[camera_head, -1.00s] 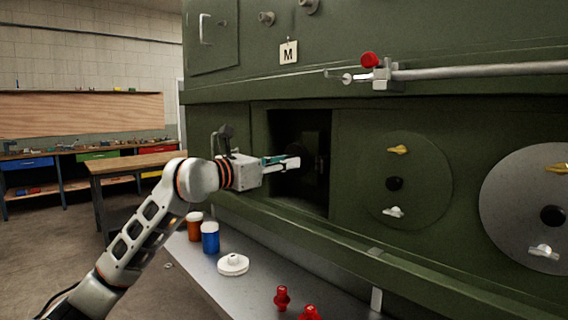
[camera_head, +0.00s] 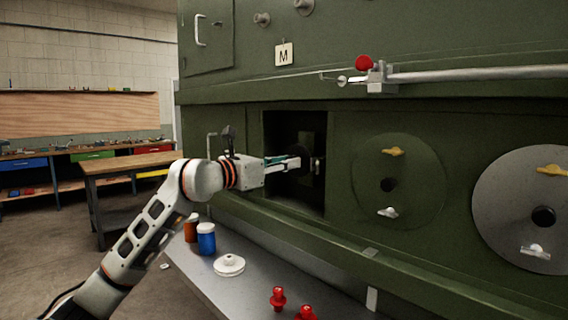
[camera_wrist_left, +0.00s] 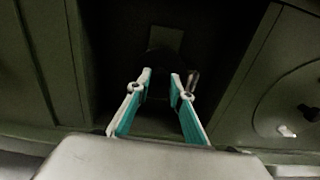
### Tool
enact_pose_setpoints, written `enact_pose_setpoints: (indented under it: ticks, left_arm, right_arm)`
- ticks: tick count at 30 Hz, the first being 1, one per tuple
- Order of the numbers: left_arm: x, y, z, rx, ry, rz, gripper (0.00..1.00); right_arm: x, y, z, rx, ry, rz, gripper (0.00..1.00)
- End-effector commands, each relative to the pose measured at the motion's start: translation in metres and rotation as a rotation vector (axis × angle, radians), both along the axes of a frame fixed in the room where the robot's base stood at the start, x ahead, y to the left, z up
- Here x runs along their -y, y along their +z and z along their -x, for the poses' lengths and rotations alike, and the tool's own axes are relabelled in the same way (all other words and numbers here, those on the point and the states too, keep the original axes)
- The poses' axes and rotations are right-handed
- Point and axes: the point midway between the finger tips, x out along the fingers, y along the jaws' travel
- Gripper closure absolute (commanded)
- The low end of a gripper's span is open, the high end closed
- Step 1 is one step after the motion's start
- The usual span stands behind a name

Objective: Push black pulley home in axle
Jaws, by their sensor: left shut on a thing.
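My left gripper (camera_head: 297,165) reaches into a dark open bay in the green fuselage wall. Its fingers are shut on the black pulley (camera_head: 304,152), a dark round thing at the fingertips. In the left wrist view the two teal-lined fingers (camera_wrist_left: 162,80) stand apart, with the dark pulley (camera_wrist_left: 163,60) at and just beyond their tips. A dark green block (camera_head: 318,152) stands behind it in the bay. A small metal pin (camera_head: 318,167) shows just right of the pulley. The axle cannot be made out, nor how deep the pulley sits. My right gripper is out of view.
The bay's side walls (camera_wrist_left: 82,60) stand close on both sides of my gripper. Round covers (camera_head: 398,180) with yellow and white latches lie to the right. Below, a grey shelf (camera_head: 255,290) bears a white flanged part (camera_head: 229,265), blue and orange jars and red knobs.

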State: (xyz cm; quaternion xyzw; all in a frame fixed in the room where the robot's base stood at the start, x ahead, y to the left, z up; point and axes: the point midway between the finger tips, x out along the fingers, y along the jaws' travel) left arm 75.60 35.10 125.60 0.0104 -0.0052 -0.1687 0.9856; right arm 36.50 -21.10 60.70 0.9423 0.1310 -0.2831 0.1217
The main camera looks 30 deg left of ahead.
Motion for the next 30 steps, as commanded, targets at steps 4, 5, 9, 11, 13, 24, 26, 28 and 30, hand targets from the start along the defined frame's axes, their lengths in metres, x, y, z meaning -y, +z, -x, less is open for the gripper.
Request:
enact_pose_setpoints:
  ticks: [4, 5, 9, 11, 13, 24, 26, 28, 30]
  left_arm:
    - [0.001, 0.001, -0.002, 0.001, 0.0, -0.001, 1.0]
    - [0.002, 0.001, -0.003, 0.001, 0.0, -0.001, 1.0]
    - [0.003, 0.001, -0.005, 0.002, -0.001, 0.0, 1.0]
    - [0.003, 0.001, -0.006, 0.002, -0.001, 0.0, 1.0]
    - [0.003, 0.001, -0.008, 0.002, -0.001, 0.0, 1.0]
    - [0.005, 0.001, -0.014, 0.002, 0.0, 0.0, 1.0]
    - [0.005, 0.001, -0.015, 0.002, 0.0, 0.001, 1.0]
    - [0.006, 0.001, -0.016, 0.002, 0.0, 0.001, 1.0]
    - [0.006, 0.001, -0.017, 0.002, 0.0, 0.001, 1.0]
  right_arm:
    - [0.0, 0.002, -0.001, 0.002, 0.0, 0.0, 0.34]
    - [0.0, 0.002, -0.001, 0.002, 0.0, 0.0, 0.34]
    - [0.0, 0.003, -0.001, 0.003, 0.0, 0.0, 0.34]
    - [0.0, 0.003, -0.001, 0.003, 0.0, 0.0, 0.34]
    - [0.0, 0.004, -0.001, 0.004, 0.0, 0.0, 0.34]
    - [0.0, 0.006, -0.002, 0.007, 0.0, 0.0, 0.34]
    - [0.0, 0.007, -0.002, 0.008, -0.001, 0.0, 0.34]
    - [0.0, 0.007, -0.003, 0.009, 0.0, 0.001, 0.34]
    - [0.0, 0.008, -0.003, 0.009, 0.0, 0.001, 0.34]
